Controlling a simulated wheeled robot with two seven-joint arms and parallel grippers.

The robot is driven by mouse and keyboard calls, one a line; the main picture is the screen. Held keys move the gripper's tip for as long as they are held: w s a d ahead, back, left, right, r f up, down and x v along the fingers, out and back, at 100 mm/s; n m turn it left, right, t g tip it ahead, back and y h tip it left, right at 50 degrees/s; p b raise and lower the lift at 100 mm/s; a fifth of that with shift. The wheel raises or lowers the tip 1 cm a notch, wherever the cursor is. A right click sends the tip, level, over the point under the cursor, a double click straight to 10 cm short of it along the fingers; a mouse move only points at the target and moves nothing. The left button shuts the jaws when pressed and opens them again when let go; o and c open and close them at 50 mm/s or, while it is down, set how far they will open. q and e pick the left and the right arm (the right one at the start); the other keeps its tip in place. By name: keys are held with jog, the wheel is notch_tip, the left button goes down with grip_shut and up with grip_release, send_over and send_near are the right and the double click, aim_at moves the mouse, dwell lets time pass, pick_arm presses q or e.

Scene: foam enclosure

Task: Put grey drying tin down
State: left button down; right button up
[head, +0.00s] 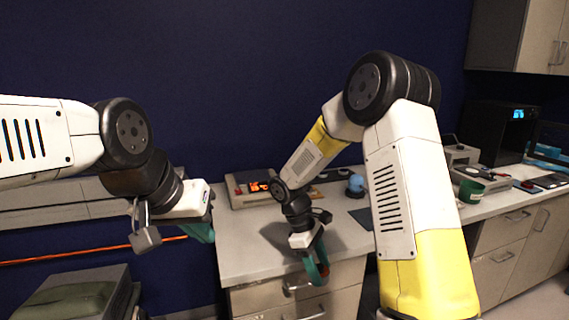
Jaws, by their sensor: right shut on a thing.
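My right gripper (317,270) hangs at the front edge of the white counter, with its teal fingers pointing down. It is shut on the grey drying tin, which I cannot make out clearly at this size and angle. My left gripper (203,232) is to the left of the counter, in front of the dark blue wall. Its teal fingers are seen partly from behind its mount, and their gap is hidden.
The white counter (245,255) has bare room at its front left. A device with an orange display (250,188) stands at the back. A blue round item (355,184) and a dark mat (362,217) lie to the right. A green container (470,191) is further right.

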jog(key=w+d+f+m+g+y, duration=0.1)
jog(key=d+f+m+y, duration=0.1)
jog(key=m, duration=0.4)
jog(key=w+d+f+m+g+y, duration=0.1)
jog(key=d+f+m+y, duration=0.1)
jog(key=d+m, duration=0.2)
jog(key=m, duration=0.2)
jog(key=shift+w+m, duration=0.3)
jog(key=shift+m, duration=0.1)
jog(key=shift+f, duration=0.1)
